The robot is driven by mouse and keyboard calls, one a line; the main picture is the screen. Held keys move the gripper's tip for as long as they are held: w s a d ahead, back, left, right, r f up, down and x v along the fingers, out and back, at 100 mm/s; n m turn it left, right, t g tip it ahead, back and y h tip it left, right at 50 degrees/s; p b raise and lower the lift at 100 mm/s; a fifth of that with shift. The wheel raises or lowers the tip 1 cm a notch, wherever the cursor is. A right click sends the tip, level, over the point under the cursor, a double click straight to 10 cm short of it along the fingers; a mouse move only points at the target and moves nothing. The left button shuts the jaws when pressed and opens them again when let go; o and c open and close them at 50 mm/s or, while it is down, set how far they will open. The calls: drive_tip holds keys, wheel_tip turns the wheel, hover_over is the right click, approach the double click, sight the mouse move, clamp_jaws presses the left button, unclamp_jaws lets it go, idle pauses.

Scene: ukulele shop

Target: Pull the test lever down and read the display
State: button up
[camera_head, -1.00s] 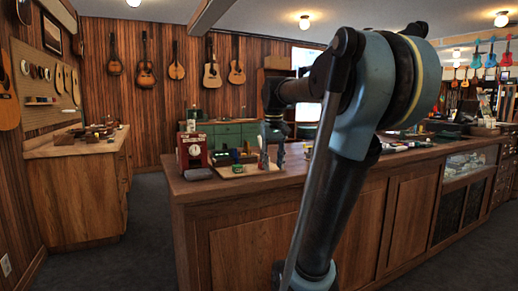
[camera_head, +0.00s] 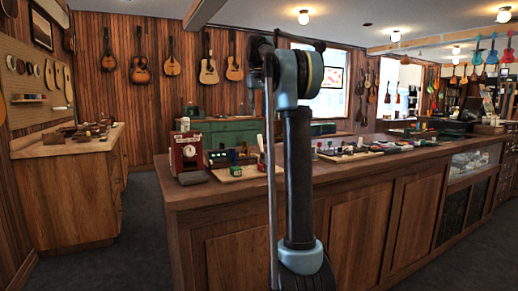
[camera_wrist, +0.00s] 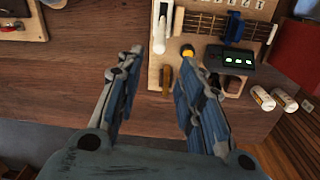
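A red box-shaped device (camera_head: 188,157) with a round white dial stands at the left end of the wooden counter. Part of a red thing, likely the same device, shows at the right edge of the wrist view (camera_wrist: 299,52). A small black box with lit greenish-white readouts (camera_wrist: 232,59) lies beside a pale board (camera_wrist: 200,10); its digits are too small to read. No part can be surely told as the test lever. My gripper (camera_wrist: 161,55) is open and empty above the counter, pointing toward the board. In the head view my arm hides it.
On or by the board are a white-handled item (camera_wrist: 160,30), a blue clamp-like piece (camera_wrist: 233,27) and a yellow-ringed knob (camera_wrist: 187,52). Two small white cylinders (camera_wrist: 273,99) lie near the counter's edge. More tools lie along the counter (camera_head: 230,220) to the right.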

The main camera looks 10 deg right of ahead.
approach(260, 146)
drive_tip(key=w+f, duration=0.1)
drive_tip(key=f, duration=0.6)
drive_tip(key=w+d+f, duration=0.1)
drive_tip(key=f, duration=0.2)
drive_tip(key=shift+w+f, duration=0.15)
drive_tip(key=shift+w, duration=0.15)
drive_tip(key=shift+a, duration=0.1)
clamp_jaws()
